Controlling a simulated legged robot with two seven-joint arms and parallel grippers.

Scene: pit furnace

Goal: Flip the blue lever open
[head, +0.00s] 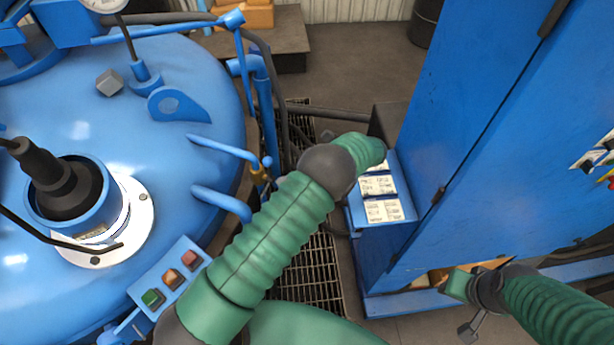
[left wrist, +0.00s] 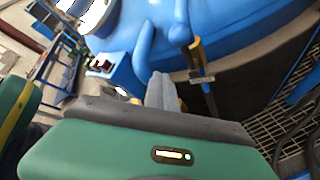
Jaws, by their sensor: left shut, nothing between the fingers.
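Two blue lever-like bars stick out from the side of the round blue furnace, an upper one (head: 225,148) and a lower one (head: 222,204). I cannot tell for sure which is the blue lever. Blue bars also show close up in the left wrist view (left wrist: 180,28). My left gripper (left wrist: 160,80) is shut and empty, with its grey fingertips pointing at the furnace side, just below the bars in that view. In the head view my left arm hides it.
A yellow-and-dark handle (left wrist: 196,52) is right of my left fingers. A blue cabinet (head: 480,150) stands at the right, with a label stand (head: 408,188) beside it. Floor grating (head: 318,268) and hoses lie between.

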